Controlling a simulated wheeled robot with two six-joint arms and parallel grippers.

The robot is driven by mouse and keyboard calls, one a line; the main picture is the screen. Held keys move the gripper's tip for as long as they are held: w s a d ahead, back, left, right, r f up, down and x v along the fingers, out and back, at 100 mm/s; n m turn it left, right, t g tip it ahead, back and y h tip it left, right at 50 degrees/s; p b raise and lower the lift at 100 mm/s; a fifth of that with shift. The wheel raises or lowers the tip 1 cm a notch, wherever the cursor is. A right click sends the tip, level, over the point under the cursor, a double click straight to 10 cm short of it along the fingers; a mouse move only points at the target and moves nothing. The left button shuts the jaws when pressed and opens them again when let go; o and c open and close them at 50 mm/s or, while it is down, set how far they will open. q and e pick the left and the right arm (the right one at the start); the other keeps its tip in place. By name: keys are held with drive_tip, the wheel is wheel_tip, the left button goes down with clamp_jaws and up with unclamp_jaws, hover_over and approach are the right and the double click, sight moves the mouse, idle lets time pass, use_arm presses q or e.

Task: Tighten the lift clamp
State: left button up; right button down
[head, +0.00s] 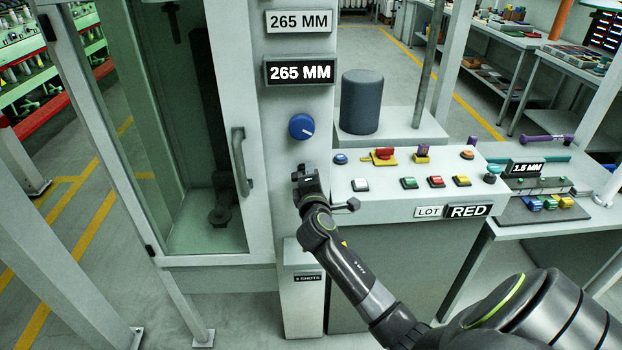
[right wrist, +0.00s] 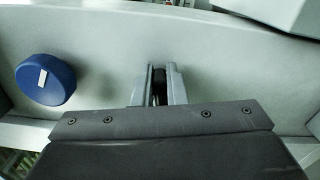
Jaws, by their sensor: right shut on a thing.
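My right gripper (head: 306,172) is against the front of the grey column, below the blue knob (head: 302,126). In the right wrist view its two fingers (right wrist: 160,88) are closed on a narrow dark part (right wrist: 160,80), which I take as the lift clamp's handle. The fingers hide most of it. A short dark lever with a rounded end (head: 346,205) sticks out to the right of my wrist in the head view; I cannot tell whether it belongs to the clamp. The blue knob (right wrist: 46,79) is left of the fingers in the wrist view, untouched. My left gripper is not in view.
A glass-fronted cabinet with a grey handle (head: 240,160) stands close on the left. A sloped panel (head: 400,190) with several coloured buttons is close on the right. A dark cylinder (head: 361,102) stands behind it. Two "265 MM" plates (head: 299,71) are above the knob.

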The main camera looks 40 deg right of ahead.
drive_tip(key=shift+f+m+b, duration=0.5)
drive_tip(key=shift+m+b, duration=0.1)
drive_tip(key=shift+m, duration=0.5)
drive_tip(key=c, duration=1.6)
unclamp_jaws()
drive_tip(key=shift+a, duration=0.1)
drive_tip(key=shift+c, duration=0.2)
drive_tip(key=shift+o, duration=0.9)
drive_tip(key=shift+r, duration=0.1)
drive_tip(key=shift+w+a+r, duration=0.1)
drive_tip(key=shift+a, duration=0.05)
